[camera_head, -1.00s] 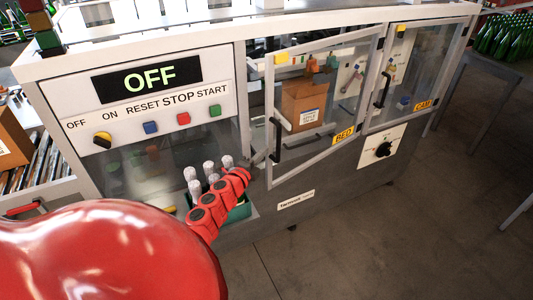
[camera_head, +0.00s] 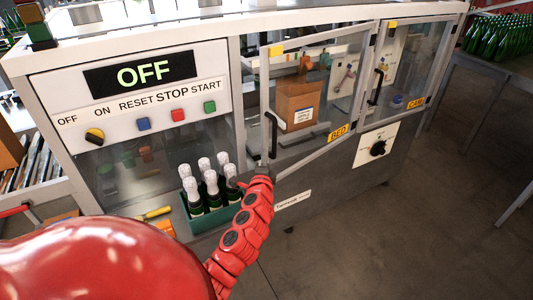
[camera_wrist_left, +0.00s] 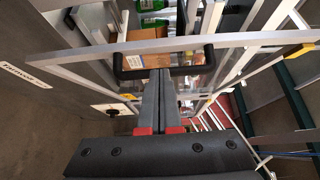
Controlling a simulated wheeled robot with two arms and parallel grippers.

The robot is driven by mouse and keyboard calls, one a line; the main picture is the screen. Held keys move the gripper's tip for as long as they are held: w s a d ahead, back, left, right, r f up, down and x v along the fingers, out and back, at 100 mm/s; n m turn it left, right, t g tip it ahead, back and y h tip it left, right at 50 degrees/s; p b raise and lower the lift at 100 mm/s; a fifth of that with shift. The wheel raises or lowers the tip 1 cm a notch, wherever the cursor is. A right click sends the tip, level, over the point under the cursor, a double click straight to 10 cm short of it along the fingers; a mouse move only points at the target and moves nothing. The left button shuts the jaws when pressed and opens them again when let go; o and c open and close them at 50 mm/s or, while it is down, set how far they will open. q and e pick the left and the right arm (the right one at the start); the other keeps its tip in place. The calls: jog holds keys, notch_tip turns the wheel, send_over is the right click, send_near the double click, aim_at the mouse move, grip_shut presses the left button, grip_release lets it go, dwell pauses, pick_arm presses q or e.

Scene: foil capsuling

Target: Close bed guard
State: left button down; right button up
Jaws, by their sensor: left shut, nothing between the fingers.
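The bed guard is a clear door in a pale frame (camera_head: 263,95) with a yellow BED label (camera_head: 338,132). It stands ajar, its left edge out from the machine's post. Its black handle (camera_head: 273,135) is near that left edge. My left gripper (camera_head: 262,170) is at the guard's lower left corner, below the handle; the red wrist partly hides it. In the left wrist view, the fingers (camera_wrist_left: 162,78) are shut and empty, pointing at the black handle (camera_wrist_left: 165,62) and frame bar. I cannot tell whether they touch. My right gripper is not in view.
A cardboard box (camera_head: 297,104) is behind the guard. The CAM guard (camera_head: 408,75) is to the right and looks shut. Foil-topped bottles stand in a green crate (camera_head: 205,222) left of my gripper. The panel display (camera_head: 142,75) reads OFF. Floor in front is clear.

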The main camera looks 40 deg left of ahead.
aim_at(269, 134)
pick_arm(q)
jog(key=p+x, duration=0.1)
jog(key=x, duration=0.6)
jog(key=shift+r, duration=0.1)
jog(key=shift+w+a, duration=0.25)
jog(key=shift+w, duration=0.4)
jog(key=shift+a, duration=0.15)
